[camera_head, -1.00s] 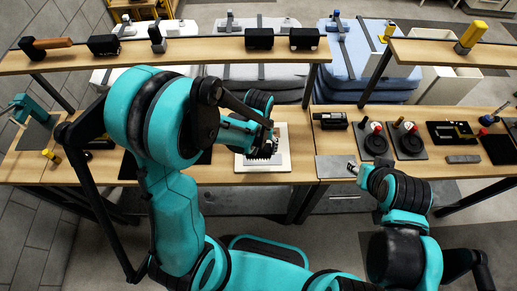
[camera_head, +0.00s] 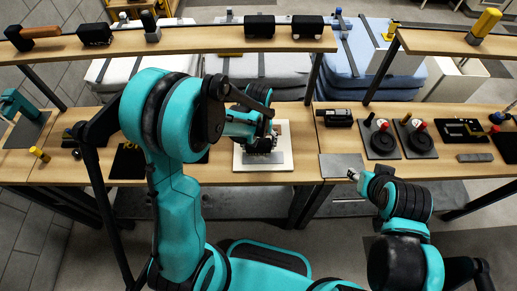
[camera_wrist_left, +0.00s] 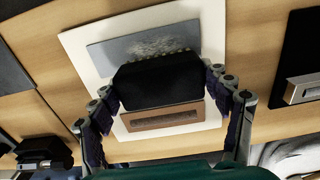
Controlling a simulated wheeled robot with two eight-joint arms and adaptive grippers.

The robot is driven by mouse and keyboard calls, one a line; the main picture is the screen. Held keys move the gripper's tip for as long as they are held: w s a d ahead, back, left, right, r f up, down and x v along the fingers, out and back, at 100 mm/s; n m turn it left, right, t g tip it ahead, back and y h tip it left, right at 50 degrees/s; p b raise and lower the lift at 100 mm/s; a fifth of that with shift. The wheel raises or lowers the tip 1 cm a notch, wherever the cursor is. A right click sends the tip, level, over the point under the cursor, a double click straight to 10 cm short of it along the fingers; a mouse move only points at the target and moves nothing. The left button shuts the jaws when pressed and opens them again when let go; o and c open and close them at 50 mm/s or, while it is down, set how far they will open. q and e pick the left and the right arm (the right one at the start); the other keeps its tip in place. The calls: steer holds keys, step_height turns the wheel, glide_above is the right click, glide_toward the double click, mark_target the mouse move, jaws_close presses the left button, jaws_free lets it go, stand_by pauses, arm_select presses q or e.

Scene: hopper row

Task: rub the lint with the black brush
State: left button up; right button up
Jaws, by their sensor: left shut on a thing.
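The black brush (camera_wrist_left: 157,80) is between the fingers of my left gripper (camera_wrist_left: 165,105), which is shut on it. The gripper (camera_head: 260,145) shows over the white board (camera_head: 240,163) in the head view. In the wrist view the brush is over the white board (camera_wrist_left: 213,35), between a grey panel (camera_wrist_left: 110,52) and a brown slotted block (camera_wrist_left: 165,118). The lint (camera_wrist_left: 155,46) is a pale speckled patch on the grey panel, right beside the brush. I cannot tell whether the bristles touch the panel. My right gripper (camera_head: 353,175) is small, by a grey plate; its fingers are unclear.
A raised shelf (camera_head: 200,43) with several black blocks runs behind the workbench. A grey plate (camera_head: 342,165) and two dark round fixtures (camera_head: 382,142) (camera_head: 418,138) are to the right. A black tray (camera_wrist_left: 300,60) is beside the board in the wrist view.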

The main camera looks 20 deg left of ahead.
stand_by(0.4)
arm_select(q)
steer(key=shift+s+d, duration=0.2)
steer(key=shift+s, duration=0.4)
steer(key=shift+s+d, duration=0.15)
steer(key=shift+s, duration=0.4)
steer(key=shift+f+b, duration=0.55)
steer(key=shift+b, duration=0.1)
steer(key=shift+s+d+f, duration=0.15)
steer(key=shift+s+d, duration=0.05)
steer(key=shift+s, duration=0.45)
steer(key=shift+s+d, duration=0.15)
steer(key=shift+s, duration=0.4)
steer(key=shift+c, duration=2)
